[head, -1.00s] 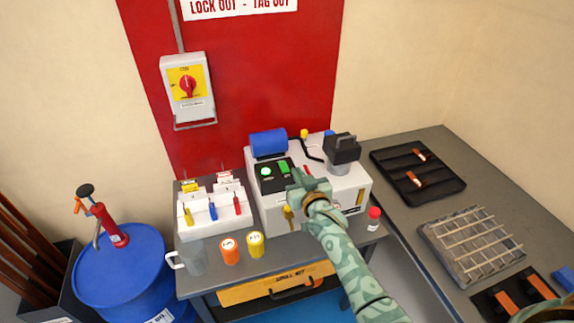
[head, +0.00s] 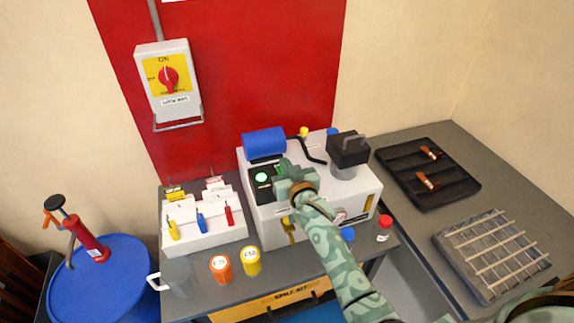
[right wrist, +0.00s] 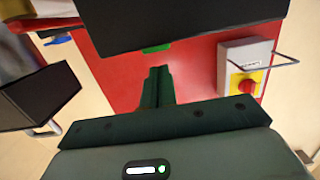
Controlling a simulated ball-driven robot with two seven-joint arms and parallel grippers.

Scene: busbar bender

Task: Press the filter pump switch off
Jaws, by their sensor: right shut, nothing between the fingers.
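The filter pump unit is a white machine (head: 262,216) on the bench, with a black switch panel (head: 263,188) on top. A round green light (head: 261,177) glows on the panel. My right gripper (head: 284,170) is shut and empty over the panel and hides most of the green switch beside the light. In the right wrist view the shut fingers (right wrist: 158,78) point towards a small green piece (right wrist: 157,48), probably the switch, at the edge of a dark block. A gap shows between them there. My left gripper is not in view.
A blue cylinder (head: 264,142) and a black-topped part (head: 347,149) stand on the machine beside the gripper. A lockout station (head: 205,236), an orange padlock-like pot (head: 220,268) and a yellow one (head: 251,262) are left. A rotary isolator (head: 168,82) hangs on the red board.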

